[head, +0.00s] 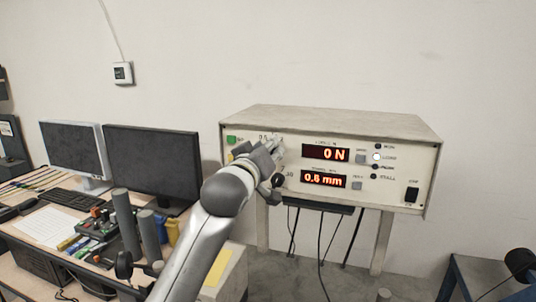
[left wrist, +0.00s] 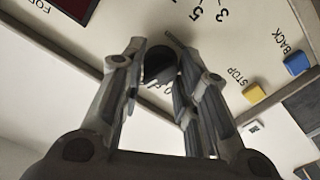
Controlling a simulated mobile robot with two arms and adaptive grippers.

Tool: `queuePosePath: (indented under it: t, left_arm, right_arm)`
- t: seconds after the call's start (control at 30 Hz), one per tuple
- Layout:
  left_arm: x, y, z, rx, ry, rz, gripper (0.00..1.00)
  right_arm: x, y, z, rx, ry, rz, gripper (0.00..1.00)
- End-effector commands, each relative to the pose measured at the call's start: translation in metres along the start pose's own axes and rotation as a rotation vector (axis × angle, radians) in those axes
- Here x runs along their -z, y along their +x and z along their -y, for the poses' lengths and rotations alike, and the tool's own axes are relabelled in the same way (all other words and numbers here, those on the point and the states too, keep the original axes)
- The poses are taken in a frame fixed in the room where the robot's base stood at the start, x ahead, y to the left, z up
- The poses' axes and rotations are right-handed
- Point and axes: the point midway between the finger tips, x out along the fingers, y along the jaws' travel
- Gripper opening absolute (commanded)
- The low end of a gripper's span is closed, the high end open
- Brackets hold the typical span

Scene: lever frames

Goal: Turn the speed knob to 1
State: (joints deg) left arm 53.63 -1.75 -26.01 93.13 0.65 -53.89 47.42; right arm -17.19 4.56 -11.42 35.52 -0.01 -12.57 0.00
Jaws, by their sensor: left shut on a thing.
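The grey control box (head: 405,155) stands against the wall, with its white front panel facing me. In the left wrist view the black round speed knob (left wrist: 160,62) sits between the fingers of my left gripper (left wrist: 155,48), which is shut on it. Printed scale numbers, among them 5 and 3, show beside the knob. Its pointer is hidden, so its setting cannot be read. In the head view my left gripper (head: 273,153) covers the knob and part of its scale. The two red displays read 0 N (head: 326,153) and 0.6 mm (head: 323,179). My right gripper is not in view.
The yellow STOP button (left wrist: 255,94) and blue BACK button (left wrist: 296,63) are right of my fingers in the left wrist view. A desk with two monitors (head: 152,160), a keyboard and grey cylinders (head: 126,222) stands at the left. Cables hang below the box.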

Motion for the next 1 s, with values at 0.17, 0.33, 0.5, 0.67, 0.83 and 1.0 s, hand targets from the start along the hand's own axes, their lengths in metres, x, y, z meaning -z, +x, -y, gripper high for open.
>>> queuePosePath:
  t: [0.17,0.33,0.5,0.67,0.83,1.0]
  left_arm:
    - [-0.0019,0.0003,0.0008,0.002,-0.131,0.004,0.05]
    - [-0.0015,0.0003,0.0006,0.001,-0.218,0.004,0.05]
    - [-0.0017,0.0003,0.0011,0.002,-0.271,0.004,0.05]
    - [-0.0014,0.0003,0.0018,0.003,-0.293,0.003,0.05]
    - [-0.0014,0.0003,0.0018,0.003,-0.297,0.002,0.05]
    - [-0.0013,0.0003,0.0018,0.003,-0.296,0.002,0.05]
  right_arm:
    - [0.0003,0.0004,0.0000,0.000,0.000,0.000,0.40]
    - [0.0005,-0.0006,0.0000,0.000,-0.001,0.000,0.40]
    - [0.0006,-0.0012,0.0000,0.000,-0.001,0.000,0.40]
    - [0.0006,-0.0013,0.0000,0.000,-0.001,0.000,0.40]
    - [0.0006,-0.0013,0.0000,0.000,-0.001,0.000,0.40]
    - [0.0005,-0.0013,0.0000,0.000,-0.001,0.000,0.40]
